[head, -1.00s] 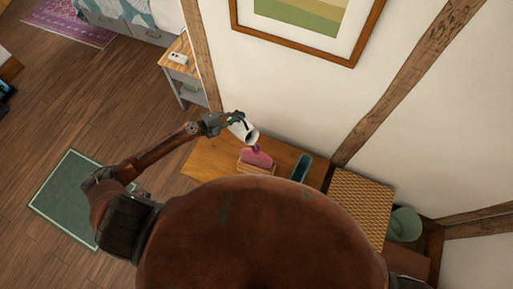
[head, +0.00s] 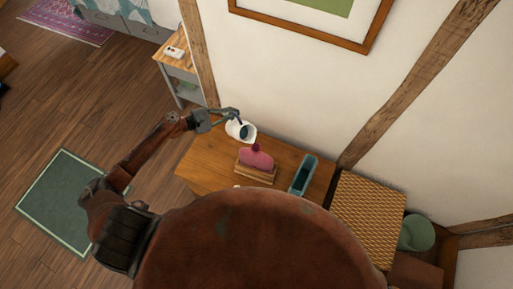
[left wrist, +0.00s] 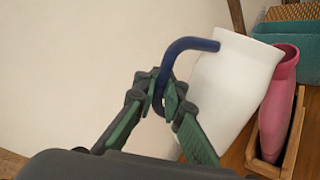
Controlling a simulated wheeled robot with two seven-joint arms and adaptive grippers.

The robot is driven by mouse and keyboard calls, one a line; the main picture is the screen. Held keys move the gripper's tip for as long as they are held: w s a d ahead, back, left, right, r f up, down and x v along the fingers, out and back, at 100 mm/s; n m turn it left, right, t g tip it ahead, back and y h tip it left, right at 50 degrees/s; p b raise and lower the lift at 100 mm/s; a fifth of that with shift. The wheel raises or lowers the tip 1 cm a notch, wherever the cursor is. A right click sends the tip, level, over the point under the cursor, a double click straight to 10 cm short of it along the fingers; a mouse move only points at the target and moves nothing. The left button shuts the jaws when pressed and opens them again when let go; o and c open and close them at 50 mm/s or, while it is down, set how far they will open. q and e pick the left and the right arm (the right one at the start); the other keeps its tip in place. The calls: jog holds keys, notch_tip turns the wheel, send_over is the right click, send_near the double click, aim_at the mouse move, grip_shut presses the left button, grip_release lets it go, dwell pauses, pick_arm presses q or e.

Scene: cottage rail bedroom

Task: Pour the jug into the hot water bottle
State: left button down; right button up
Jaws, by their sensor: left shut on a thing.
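The white jug (head: 236,131) has a dark blue handle (left wrist: 185,45). My left gripper (head: 236,113) is shut on this handle, which shows between the green-padded fingers (left wrist: 163,97) in the left wrist view. The jug is held tilted above the table's back edge, with its mouth toward the bottle's side. The pink hot water bottle (head: 256,160) stands in a small wooden holder (head: 258,177), neck up, just below the jug in the picture. The bottle also shows right of the jug in the left wrist view (left wrist: 277,110). My right gripper is out of view.
The wooden table (head: 205,165) has a teal open container (head: 303,177) right of the bottle. A woven-top piece (head: 368,215) and a green bin (head: 416,233) stand farther right. The wall (head: 290,95) is close behind. The table's left part is clear.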

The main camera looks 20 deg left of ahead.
pick_arm(q)
jog(key=w+a+f+n+h+b, duration=0.1)
jog(key=w+a+f+n+b, duration=0.1)
jog(key=f+n+b, duration=0.2)
jog(key=w+a+f+n+h+b, duration=0.1)
jog(key=a+f+n+h+b, duration=0.1)
jog(key=f+b, duration=0.6)
jog(key=shift+w+a+f+n+b, duration=0.45)
jog(key=shift+n+b, duration=0.25)
jog(key=shift+n, duration=0.4)
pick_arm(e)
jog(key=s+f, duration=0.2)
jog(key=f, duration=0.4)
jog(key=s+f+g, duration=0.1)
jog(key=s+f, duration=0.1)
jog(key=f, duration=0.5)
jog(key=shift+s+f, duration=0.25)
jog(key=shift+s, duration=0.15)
pick_arm(q)
jog(key=shift+r, duration=0.15)
